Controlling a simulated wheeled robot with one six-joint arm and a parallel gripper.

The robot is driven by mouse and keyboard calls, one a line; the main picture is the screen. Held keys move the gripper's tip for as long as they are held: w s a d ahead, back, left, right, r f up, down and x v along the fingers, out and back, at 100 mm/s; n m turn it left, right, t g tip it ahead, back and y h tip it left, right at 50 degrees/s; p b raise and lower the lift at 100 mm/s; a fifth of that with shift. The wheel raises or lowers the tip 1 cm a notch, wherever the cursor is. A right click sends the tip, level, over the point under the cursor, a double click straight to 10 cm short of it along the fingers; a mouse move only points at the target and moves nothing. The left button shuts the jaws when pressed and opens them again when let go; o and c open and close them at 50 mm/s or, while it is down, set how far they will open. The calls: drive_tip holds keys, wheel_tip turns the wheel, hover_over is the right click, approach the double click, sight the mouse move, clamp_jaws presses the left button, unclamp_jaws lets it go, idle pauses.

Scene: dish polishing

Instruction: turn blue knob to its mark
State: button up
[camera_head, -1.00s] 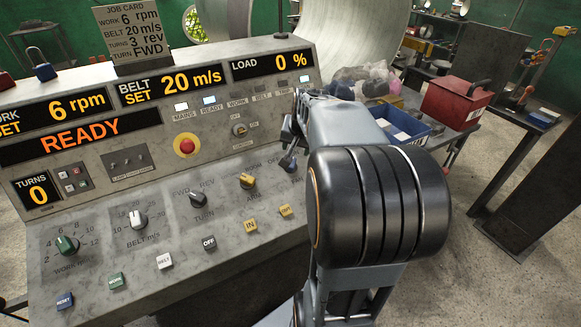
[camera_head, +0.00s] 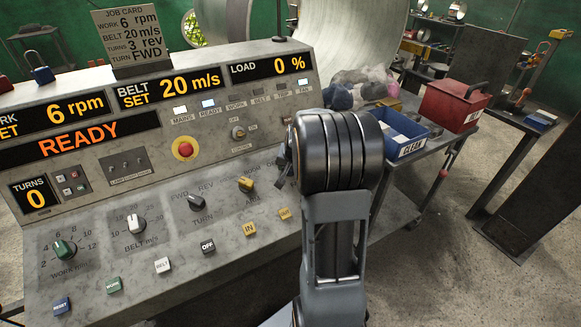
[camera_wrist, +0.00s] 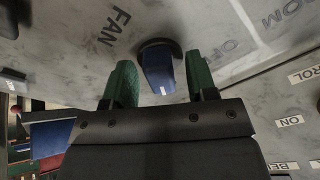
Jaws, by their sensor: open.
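The blue knob (camera_wrist: 157,72) is on the grey panel in the wrist view, on a dark round base, with a short white line on it. "FAN" is printed on its left, and "OFF" and "ROOM" on its right. My gripper (camera_wrist: 161,74) is open, with its two green fingers on either side of the knob. A gap shows between the knob and each finger, and I see no contact. How deep the fingers reach along the knob is unclear. In the head view my arm covers the knob's area.
The sloping console (camera_head: 150,205) holds green, white, black and yellow knobs and several push buttons. A red stop button (camera_head: 185,149) is above them. A blue bin (camera_head: 402,132) and a red toolbox (camera_head: 452,103) stand on a side table at right.

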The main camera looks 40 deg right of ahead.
drive_tip(key=c, duration=0.9)
